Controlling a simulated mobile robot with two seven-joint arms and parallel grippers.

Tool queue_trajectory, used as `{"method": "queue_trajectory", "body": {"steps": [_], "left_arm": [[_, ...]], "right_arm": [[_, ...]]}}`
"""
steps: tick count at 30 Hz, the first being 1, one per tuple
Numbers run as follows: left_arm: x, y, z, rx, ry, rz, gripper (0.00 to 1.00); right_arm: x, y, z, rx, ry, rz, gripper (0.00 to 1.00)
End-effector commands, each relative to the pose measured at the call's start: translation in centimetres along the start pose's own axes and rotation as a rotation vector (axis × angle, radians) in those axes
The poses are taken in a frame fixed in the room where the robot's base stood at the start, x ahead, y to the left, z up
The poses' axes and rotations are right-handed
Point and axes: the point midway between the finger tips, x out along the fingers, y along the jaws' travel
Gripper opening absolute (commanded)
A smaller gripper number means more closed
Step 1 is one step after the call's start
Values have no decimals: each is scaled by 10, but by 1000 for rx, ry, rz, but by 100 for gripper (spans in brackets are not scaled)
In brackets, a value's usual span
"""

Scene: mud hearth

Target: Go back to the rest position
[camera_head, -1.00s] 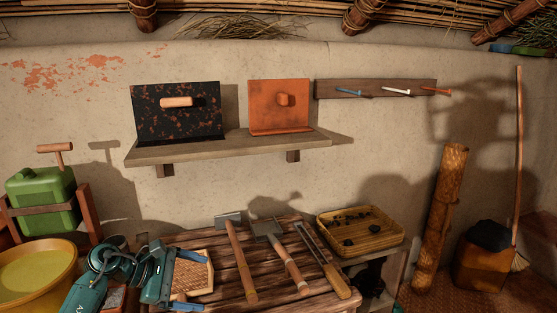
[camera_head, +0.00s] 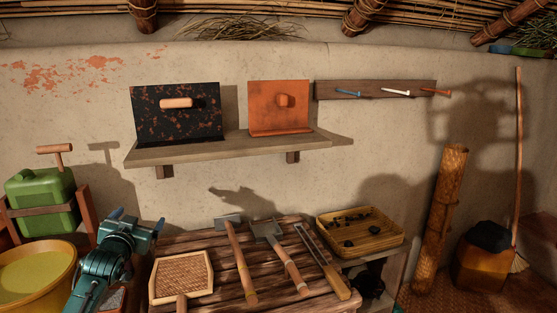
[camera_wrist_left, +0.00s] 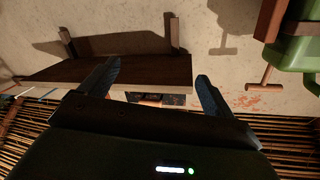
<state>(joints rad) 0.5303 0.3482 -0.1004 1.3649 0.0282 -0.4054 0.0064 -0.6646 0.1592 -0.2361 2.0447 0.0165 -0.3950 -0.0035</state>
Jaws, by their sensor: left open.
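My left gripper (camera_head: 137,219) is raised at the left end of the wooden table, above and left of the woven fan (camera_head: 182,277). Its fingers are apart with nothing between them. In the left wrist view the two fingers of the left gripper (camera_wrist_left: 155,85) spread open in front of the wall shelf (camera_wrist_left: 150,70), which appears upside down. My right gripper is not seen in either view.
Several long-handled tools lie on the table (camera_head: 205,243), beside a yellow basket (camera_head: 388,243) with dark lumps. A yellow basin (camera_head: 68,268) and a green container (camera_head: 40,200) stand at left. The shelf (camera_head: 230,146) holds two upright boards.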

Motion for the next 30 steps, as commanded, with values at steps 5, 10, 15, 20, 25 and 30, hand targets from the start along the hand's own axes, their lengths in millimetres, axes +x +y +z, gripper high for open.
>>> {"method": "queue_trajectory", "body": {"steps": [5, 10, 15, 20, 25, 30], "left_arm": [[-41, 59, 64, 16, -66, 92, 89], [-99, 116, 122, 1, -139, 189, 89], [-193, 178, 181, -47, -240, 306, 89], [-290, 221, 212, -119, -341, 396, 89], [-362, 242, 221, -183, -418, 446, 89], [-389, 248, 220, -210, -449, 462, 89]], "right_arm": [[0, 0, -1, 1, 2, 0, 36], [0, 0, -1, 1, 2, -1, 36], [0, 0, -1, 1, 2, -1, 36], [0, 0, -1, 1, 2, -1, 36], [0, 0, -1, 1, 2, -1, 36], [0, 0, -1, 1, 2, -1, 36]]}}
